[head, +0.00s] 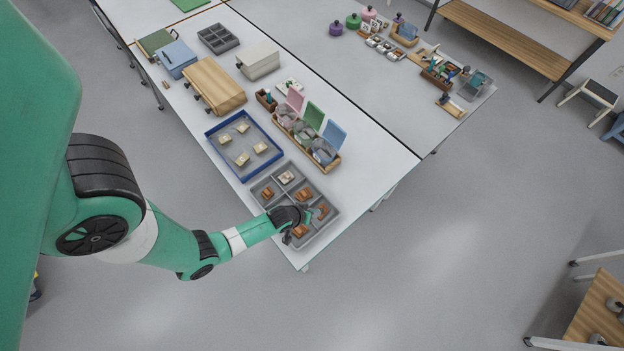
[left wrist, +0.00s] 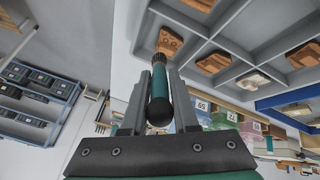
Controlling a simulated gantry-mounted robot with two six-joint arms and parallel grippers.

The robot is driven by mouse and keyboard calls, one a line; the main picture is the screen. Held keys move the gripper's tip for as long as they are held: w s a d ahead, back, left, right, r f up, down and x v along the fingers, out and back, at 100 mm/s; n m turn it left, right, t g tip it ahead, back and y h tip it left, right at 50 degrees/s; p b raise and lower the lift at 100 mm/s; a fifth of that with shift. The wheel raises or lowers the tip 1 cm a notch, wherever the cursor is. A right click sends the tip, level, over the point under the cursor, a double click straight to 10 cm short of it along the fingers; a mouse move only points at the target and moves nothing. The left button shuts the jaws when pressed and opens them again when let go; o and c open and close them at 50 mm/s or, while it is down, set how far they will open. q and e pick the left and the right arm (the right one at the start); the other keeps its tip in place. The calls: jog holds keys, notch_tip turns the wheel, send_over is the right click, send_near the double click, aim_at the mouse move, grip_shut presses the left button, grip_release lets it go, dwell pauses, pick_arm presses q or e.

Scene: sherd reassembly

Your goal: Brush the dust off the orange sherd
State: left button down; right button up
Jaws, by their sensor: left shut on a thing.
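My left gripper (head: 302,214) is shut on a brush (left wrist: 159,82) with a teal handle and a black rounded end. It hangs over the near end of a grey compartment tray (head: 262,201). In the left wrist view, the brush's bristle end overlaps an orange-brown sherd (left wrist: 169,40) with darker marks, in a corner compartment. I cannot tell whether the bristles touch it. That sherd also shows just right of the gripper in the head view (head: 322,211). Another orange-brown sherd (head: 300,230) lies below the gripper. My right gripper is not in view.
Other compartments hold more brown sherds (head: 267,192) and a pale one (head: 286,177). A blue-rimmed tray (head: 212,137) with pale pieces stands beyond. A wooden box of grey items with coloured lids (head: 334,165) is beside it. The table's near corner is close to the grey tray.

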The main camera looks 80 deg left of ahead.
pick_arm(q)
jog(key=shift+r+p, duration=0.6)
jog(key=shift+r, duration=0.5)
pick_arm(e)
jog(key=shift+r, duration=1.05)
pick_arm(q)
notch_tip(320, 180, up, 3)
jog(key=p, duration=0.3)
jog(key=shift+r, duration=0.1)
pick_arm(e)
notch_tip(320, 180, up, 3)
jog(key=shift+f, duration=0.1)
